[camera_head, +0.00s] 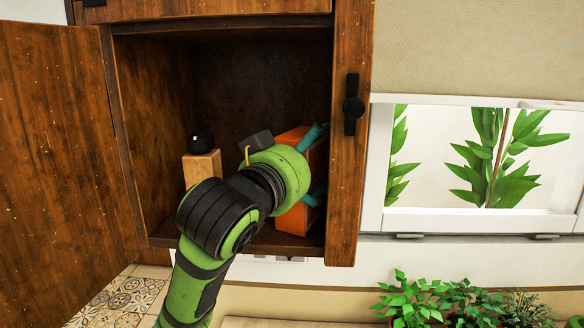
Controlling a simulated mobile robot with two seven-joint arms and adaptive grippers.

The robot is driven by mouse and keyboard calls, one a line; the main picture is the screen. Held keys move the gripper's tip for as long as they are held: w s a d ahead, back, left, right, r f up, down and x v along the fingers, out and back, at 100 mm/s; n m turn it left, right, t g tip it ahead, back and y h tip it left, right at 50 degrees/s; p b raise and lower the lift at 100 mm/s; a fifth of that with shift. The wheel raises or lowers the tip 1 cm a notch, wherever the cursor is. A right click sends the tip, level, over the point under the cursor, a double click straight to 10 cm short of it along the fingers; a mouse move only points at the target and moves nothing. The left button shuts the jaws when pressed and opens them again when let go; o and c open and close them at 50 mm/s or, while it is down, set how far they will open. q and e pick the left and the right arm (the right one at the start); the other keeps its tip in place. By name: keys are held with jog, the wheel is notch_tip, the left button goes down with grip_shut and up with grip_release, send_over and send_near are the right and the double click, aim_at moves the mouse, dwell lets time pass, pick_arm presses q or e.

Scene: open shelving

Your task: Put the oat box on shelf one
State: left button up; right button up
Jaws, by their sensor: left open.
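An orange box (294,221), which looks like the oat box, stands inside the wooden cabinet at its right side. My green and black left arm reaches in from below and covers much of the box's front. My left gripper (316,165) is at the box, with its teal fingertips apart, one high and one low by the box's right part. It is open; whether the fingers touch the box cannot be told. My right gripper is not in view.
The cabinet (148,120) has an open door (55,150) on the left and a narrow wooden front with a black handle (353,105) on the right. A light wooden container with a black round top (201,168) stands left of my gripper. Potted plants (450,300) are at lower right.

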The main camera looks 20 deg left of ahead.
pick_arm(q)
jog(key=s+a+b, duration=0.1)
jog(key=s+b, duration=0.6)
jog(key=s, duration=0.4)
jog(key=shift+s+a, duration=0.15)
jog(key=shift+s, duration=0.1)
jog(key=shift+w+f, duration=0.1)
